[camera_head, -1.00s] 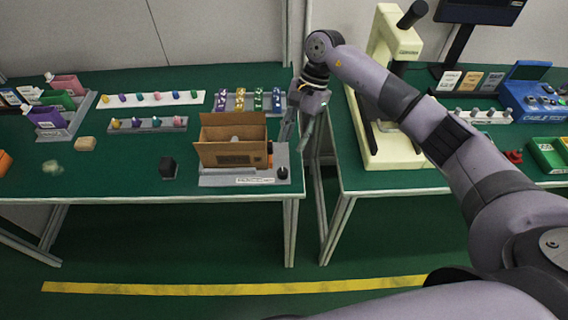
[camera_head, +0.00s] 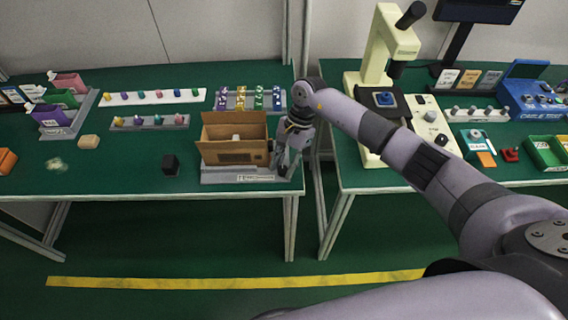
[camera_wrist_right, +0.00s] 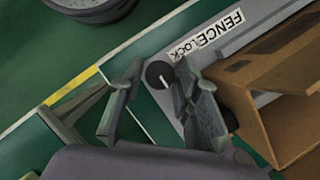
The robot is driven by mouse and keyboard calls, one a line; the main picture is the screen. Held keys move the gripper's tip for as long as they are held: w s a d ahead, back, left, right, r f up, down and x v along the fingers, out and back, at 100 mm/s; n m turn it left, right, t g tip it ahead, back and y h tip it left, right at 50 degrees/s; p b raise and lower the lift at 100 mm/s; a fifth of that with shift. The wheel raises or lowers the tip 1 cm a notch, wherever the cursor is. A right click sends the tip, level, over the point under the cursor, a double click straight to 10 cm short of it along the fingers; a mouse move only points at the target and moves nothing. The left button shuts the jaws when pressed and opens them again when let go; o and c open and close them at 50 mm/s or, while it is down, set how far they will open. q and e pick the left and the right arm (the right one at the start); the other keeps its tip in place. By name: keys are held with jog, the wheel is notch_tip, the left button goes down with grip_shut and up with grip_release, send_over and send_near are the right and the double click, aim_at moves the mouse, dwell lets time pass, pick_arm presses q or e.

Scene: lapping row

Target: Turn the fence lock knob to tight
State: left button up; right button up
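The fence lock knob (camera_wrist_right: 158,74) is a small round black knob with a pale pointer mark, seen in the right wrist view. It sits on a grey base (camera_wrist_right: 160,112) beside a white label (camera_wrist_right: 208,34) reading "FENCE LOCK". My right gripper (camera_wrist_right: 159,68) is open, with one finger on each side of the knob; I cannot tell whether either finger touches it. In the head view my right gripper (camera_head: 284,163) is low at the base's right end and hides the knob. My left gripper is not in view.
An open cardboard box (camera_head: 234,152) stands on the base, close beside the gripper. The table's front edge is near. A cream press (camera_head: 381,60) stands on the right table, across a narrow gap.

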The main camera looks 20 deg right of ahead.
grip_shut()
